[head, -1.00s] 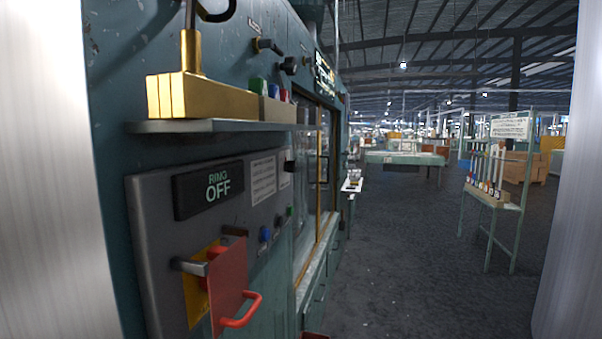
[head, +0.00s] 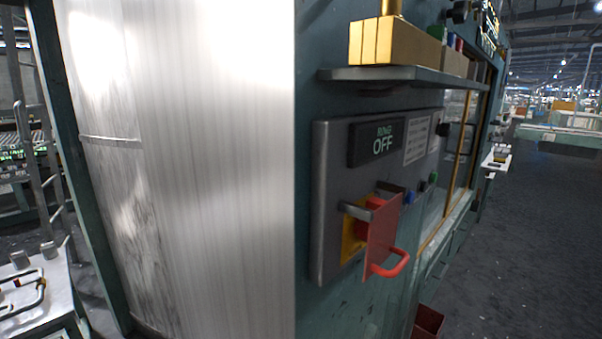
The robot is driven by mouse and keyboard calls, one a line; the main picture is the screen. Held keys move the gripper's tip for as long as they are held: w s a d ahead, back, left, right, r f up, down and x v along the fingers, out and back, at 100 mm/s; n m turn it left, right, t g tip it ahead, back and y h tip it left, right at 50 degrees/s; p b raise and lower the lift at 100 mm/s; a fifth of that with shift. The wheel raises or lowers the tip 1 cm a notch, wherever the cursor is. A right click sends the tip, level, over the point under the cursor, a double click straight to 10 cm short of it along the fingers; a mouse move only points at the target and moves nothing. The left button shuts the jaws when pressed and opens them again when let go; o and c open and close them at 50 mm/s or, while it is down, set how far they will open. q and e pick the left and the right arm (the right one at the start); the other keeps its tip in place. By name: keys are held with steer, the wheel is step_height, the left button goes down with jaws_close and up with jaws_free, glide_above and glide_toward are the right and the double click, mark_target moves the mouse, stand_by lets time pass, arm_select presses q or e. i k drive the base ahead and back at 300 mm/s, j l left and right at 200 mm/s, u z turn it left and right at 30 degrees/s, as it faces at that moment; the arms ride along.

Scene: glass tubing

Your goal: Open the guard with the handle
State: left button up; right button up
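The guard is a red plate (head: 381,238) on the grey control panel (head: 330,220), right of centre in the head view. It stands out from the panel, with a yellow backing (head: 350,240) showing behind its left side. A red U-shaped handle (head: 398,265) sticks out at the guard's lower right. What lies behind the plate is partly hidden. Neither of my grippers is in view, and nothing is seen touching the handle.
A wide brushed-metal surface (head: 215,180) fills the left middle and blocks the view there. A shelf (head: 420,77) with brass blocks (head: 385,42) juts out above the panel. A dark red bin (head: 427,322) is low down. Open floor (head: 550,190) lies right.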

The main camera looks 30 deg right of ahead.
mark_target(457, 102)
steer(key=i+l, duration=0.1)
steer(key=l, duration=0.5)
steer(key=i+l, duration=0.1)
steer(key=l, duration=1.05)
steer(key=i+l, duration=0.15)
steer(key=l, duration=0.4)
steer(key=i+l, duration=0.1)
steer(key=l, duration=0.5)
steer(key=i+l, duration=0.1)
steer(key=l, duration=1.05)
steer(key=i, duration=0.05)
